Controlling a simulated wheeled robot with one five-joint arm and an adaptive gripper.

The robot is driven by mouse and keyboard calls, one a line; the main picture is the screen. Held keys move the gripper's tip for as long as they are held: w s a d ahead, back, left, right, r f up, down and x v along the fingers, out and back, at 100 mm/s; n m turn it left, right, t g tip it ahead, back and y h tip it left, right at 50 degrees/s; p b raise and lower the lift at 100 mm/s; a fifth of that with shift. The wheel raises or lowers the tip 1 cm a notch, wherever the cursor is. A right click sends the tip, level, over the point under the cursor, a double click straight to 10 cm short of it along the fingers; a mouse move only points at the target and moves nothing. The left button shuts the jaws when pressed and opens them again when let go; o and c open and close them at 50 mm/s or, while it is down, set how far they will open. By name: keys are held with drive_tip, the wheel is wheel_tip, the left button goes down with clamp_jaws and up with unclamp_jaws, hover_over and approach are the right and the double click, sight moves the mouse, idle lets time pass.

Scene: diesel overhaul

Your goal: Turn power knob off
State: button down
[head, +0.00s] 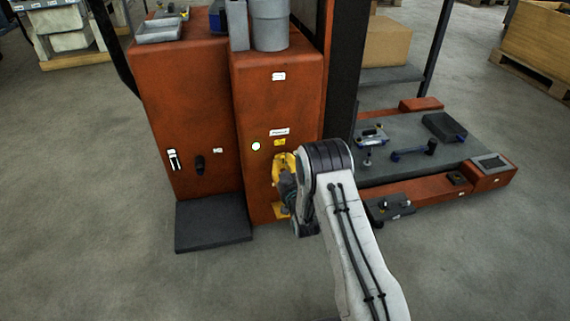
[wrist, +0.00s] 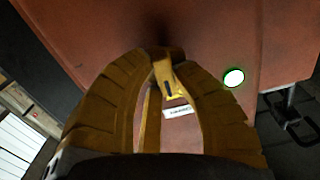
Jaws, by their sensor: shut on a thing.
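The power knob (wrist: 166,76) shows in the wrist view as a small yellowish part with a dark slot, against the red-orange cabinet face. My gripper (wrist: 163,58) has its yellow ribbed fingers closed around the knob, with the tips meeting at the cabinet face. In the head view my gripper (head: 279,182) is against the lower front of the cabinet (head: 275,105), and the knob is hidden behind it. The knob's exact turn angle cannot be told.
A lit round green-rimmed light (head: 256,146) sits left of my gripper; it also shows in the wrist view (wrist: 234,77). A white label (head: 279,132) is above. A dark mat (head: 213,224) lies at lower left. A platform with tools (head: 455,155) stands right.

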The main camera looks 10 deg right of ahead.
drive_tip(key=m, duration=0.4)
drive_tip(key=shift+a+f, duration=0.1)
drive_tip(key=m, duration=0.4)
drive_tip(key=shift+a+f+m, duration=0.1)
drive_tip(key=shift+m, duration=0.2)
drive_tip(key=m, duration=0.4)
drive_tip(key=shift+a, duration=0.1)
drive_tip(key=shift+m, duration=2.1)
drive_tip(key=c, duration=1)
unclamp_jaws()
drive_tip(key=shift+o, duration=0.2)
drive_tip(key=shift+s+f, duration=0.1)
drive_tip(key=s, duration=1.1)
drive_tip(key=shift+s, duration=0.4)
